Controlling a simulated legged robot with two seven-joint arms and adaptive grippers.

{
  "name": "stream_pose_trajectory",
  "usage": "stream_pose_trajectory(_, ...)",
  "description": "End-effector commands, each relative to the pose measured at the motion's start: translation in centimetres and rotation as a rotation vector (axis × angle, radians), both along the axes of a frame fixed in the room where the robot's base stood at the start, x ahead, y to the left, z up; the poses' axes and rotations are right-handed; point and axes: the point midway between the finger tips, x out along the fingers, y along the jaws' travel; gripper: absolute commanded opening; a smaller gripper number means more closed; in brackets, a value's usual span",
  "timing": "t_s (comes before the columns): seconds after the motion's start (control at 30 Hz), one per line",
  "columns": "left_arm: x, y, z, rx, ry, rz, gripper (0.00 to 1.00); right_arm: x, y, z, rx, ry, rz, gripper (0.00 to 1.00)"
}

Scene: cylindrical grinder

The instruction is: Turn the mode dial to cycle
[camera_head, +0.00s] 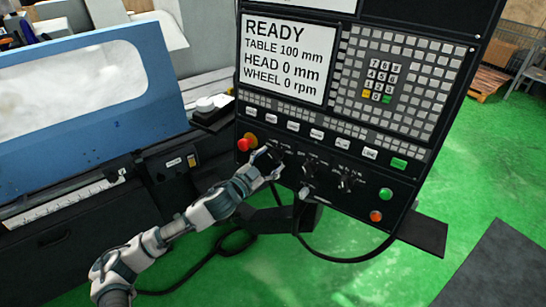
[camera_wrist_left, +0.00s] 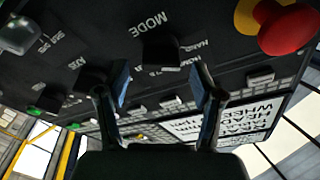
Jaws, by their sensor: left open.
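The mode dial (camera_wrist_left: 160,48) is a black knob beside the white "MODE" lettering on the control panel. In the left wrist view, which is turned upside down, it sits just beyond the gap between my fingertips. My left gripper (camera_wrist_left: 160,75) is open, with one finger on each side of the dial's line. I see a gap on both sides and no clear contact. In the head view my left gripper (camera_head: 271,162) is at the panel's lower left and hides most of this dial. The dial's setting is not readable. My right gripper is out of view.
A red emergency button (camera_head: 246,142) is close left of the gripper. Another black dial (camera_wrist_left: 92,77) and a silver knob (camera_wrist_left: 18,36) are on the dial's other side. The screen (camera_head: 288,58) reads READY. Green (camera_head: 386,194) and orange (camera_head: 376,216) buttons are lower right.

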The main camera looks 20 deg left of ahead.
Motion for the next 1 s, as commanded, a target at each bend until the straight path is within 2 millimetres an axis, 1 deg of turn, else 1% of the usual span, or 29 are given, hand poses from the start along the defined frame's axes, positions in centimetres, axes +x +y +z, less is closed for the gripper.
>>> stream_pose_trajectory(0.03,0.6,-0.3,0.1,0.000,-0.001,0.000,0.67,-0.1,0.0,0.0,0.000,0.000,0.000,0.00)
stream_pose_trajectory(0.1,1.1,-0.5,0.1,0.000,-0.001,0.000,0.67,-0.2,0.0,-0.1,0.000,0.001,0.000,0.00)
stream_pose_trajectory(0.2,1.5,-0.7,0.0,0.000,0.000,-0.001,0.67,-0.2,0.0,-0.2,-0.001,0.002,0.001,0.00)
stream_pose_trajectory(0.47,1.6,-0.7,0.0,0.001,0.000,0.000,0.67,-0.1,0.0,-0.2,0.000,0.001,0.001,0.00)
stream_pose_trajectory(0.57,1.6,-0.7,0.0,0.001,0.000,0.000,0.45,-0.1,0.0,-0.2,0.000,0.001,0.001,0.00)
stream_pose_trajectory(0.6,1.6,-0.7,0.0,0.001,0.000,0.000,0.35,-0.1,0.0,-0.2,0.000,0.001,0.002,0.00)
stream_pose_trajectory(0.67,1.6,-0.7,0.0,0.001,0.000,0.000,0.20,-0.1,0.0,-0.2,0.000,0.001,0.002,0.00)
stream_pose_trajectory(0.7,1.6,-0.7,0.0,0.001,0.000,0.000,0.10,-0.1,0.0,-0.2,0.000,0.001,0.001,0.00)
stream_pose_trajectory(0.73,1.6,-0.7,0.0,0.000,0.000,0.000,0.07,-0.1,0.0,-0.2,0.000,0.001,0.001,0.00)
stream_pose_trajectory(0.97,1.6,-0.7,0.1,0.009,-0.002,-0.002,0.07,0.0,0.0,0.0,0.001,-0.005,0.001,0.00)
stream_pose_trajectory(1.0,1.6,-0.7,0.1,0.014,-0.004,-0.003,0.07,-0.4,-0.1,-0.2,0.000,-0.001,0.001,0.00)
